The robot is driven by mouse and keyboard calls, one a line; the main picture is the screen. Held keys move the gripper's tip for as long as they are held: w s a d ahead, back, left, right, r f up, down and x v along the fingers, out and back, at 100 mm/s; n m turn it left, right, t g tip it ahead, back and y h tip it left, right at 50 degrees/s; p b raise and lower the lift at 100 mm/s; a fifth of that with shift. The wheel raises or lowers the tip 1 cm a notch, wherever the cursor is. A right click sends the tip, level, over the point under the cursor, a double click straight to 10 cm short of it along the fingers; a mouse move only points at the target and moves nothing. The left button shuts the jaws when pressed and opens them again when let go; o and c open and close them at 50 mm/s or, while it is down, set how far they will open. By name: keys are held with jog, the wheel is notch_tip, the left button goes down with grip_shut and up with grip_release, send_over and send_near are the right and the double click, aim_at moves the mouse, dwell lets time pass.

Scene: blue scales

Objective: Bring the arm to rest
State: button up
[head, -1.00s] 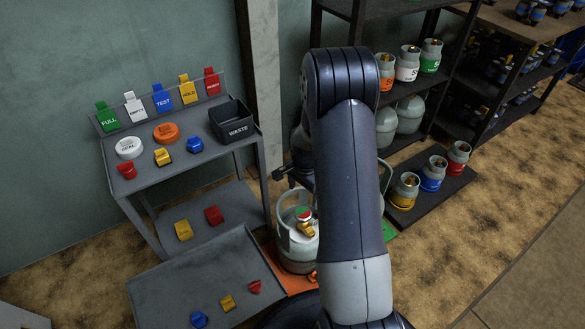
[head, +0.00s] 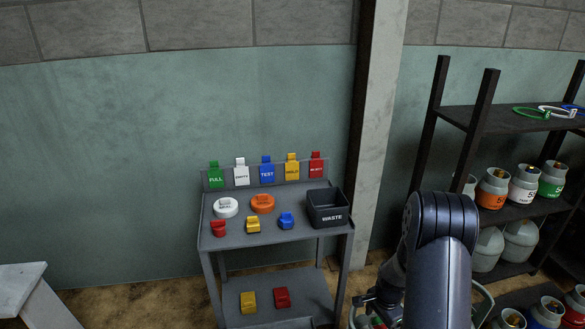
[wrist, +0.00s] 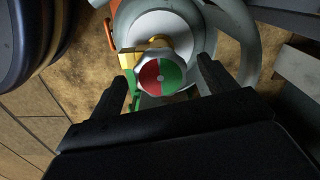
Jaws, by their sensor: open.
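My gripper (wrist: 162,84) is open in the wrist view, with its two dark fingers apart. Between and just beyond the fingertips is a round cap (wrist: 160,76), half red and half green, on a grey gas cylinder (wrist: 135,14). I cannot tell whether the fingers touch it. A yellow part (wrist: 135,52) sits beside the cap. In the head view my gripper (head: 366,302) shows low in the picture, left of my dark arm, near the cylinder's handle ring. Most of that cylinder is hidden or below the picture's edge.
A grey cart (head: 275,238) carries coloured tags, clips, two round seals and a black waste bin (head: 328,208). A dark shelf (head: 505,210) with gas cylinders stands at the right, behind my arm. A pillar (head: 375,130) stands between them. A pale bench (head: 30,295) is at lower left.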

jog(key=shift+r, duration=0.1)
notch_tip(320, 180, up, 11)
jog(key=p, duration=0.4)
notch_tip(320, 180, down, 11)
jog(key=b, duration=0.4)
jog(key=shift+f, duration=0.2)
jog(key=shift+r+n, duration=0.1)
jog(key=shift+n, duration=0.6)
jog(key=n, duration=0.3)
jog(key=shift+s+n, duration=0.1)
jog(key=shift+n, duration=0.3)
jog(key=n, duration=0.6)
jog(key=shift+d+b, duration=0.1)
jog(key=shift+b, duration=0.3)
jog(key=n, duration=0.5)
jog(key=shift+d+n+b, duration=0.1)
jog(key=shift+n+b, duration=0.2)
jog(key=shift+n, duration=0.1)
jog(key=n+b, duration=0.1)
jog(key=n, duration=0.4)
jog(key=shift+n, duration=0.3)
